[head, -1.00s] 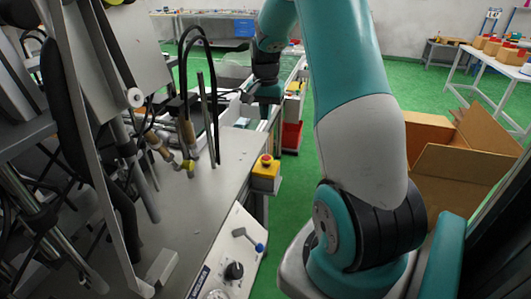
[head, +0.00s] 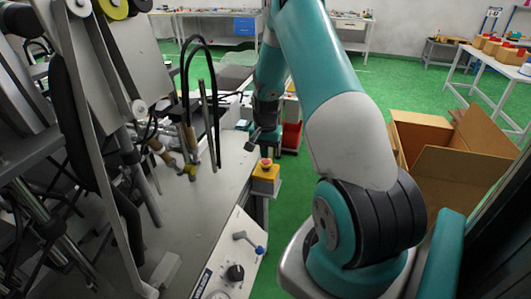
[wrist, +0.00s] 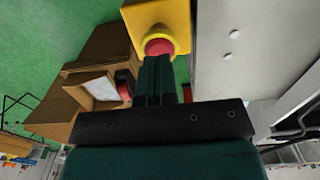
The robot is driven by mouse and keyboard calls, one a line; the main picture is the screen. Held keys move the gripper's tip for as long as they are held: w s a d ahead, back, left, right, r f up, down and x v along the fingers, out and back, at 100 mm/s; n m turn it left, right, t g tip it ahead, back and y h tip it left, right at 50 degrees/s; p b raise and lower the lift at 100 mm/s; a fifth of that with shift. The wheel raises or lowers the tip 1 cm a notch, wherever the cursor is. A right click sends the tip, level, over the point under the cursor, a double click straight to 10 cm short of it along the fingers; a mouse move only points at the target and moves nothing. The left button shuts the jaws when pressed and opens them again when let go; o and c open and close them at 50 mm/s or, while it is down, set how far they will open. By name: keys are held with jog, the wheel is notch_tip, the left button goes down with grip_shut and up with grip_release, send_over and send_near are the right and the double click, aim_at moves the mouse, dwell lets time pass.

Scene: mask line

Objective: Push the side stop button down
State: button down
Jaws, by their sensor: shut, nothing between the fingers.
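The side stop button is a red button (head: 266,162) on a yellow box (head: 264,179), fixed at the right edge of the grey machine table. In the wrist view the red button (wrist: 158,47) sits on its yellow box (wrist: 165,18) right by my fingertips. My gripper (wrist: 158,62) is shut and empty, its dark fingers pointing at the button and covering part of it. In the head view my gripper (head: 262,144) is just above and beside the button. I cannot tell whether the fingertips touch it.
The grey table (head: 205,205) has black hoses, metal rods and a control panel with a blue-tipped lever (head: 259,249). An open cardboard box (head: 440,150) stands on the green floor to the right. A red bin (head: 291,137) is behind my gripper.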

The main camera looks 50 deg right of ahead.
aim_at(266, 162)
jog(key=shift+f, duration=0.85)
jog(key=shift+f, duration=0.1)
jog(key=shift+s+f+b, duration=0.1)
jog(key=shift+f+b, duration=0.65)
jog(key=shift+f, duration=0.15)
jog(key=shift+s+a+f, duration=0.1)
jog(key=shift+s, duration=0.05)
jog(key=r+p, duration=0.4)
jog(key=r, duration=0.2)
jog(key=shift+w+r+p, duration=0.2)
jog(key=shift+p, duration=0.1)
notch_tip(266, 162, up, 9)
jog(key=b, duration=0.3)
jog(key=shift+b, duration=0.3)
